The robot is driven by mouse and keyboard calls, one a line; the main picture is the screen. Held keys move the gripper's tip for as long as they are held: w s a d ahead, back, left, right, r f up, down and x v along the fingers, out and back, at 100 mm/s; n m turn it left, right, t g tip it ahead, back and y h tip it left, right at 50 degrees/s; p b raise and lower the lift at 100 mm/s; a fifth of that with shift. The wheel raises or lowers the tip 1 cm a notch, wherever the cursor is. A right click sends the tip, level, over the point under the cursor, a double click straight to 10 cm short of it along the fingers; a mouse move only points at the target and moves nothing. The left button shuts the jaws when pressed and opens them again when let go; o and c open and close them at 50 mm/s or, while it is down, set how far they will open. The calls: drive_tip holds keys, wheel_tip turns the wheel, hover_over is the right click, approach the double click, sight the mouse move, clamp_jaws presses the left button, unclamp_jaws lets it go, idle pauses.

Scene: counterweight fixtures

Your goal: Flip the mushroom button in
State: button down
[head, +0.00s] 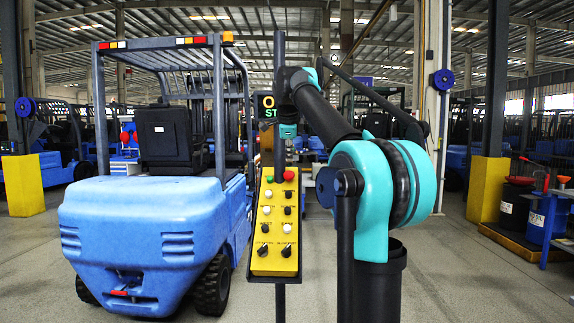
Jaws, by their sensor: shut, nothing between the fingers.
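A yellow control panel (274,262) stands upright on a dark post in the middle of the head view. A red button (289,175) with a rounded head is at its upper right, the likely mushroom button. A green button (269,179) is beside it at the upper left. My arm reaches up from the right and bends down at the wrist. My gripper (289,158) points down in front of the panel's top, just above the red button in the picture. It is shut and empty. Whether it touches the button cannot be told.
Below are several small black and white buttons and two black knobs (263,251). A dark sign (267,106) is partly hidden behind my wrist. A blue forklift (145,230) stands close on the left. Drums (512,208) and a yellow post base (487,188) stand at the right. Some floor between is clear.

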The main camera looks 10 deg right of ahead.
drive_tip(key=v, duration=0.6)
drive_tip(key=shift+s+r, duration=0.15)
drive_tip(key=shift+r, duration=0.05)
drive_tip(key=shift+a, duration=0.15)
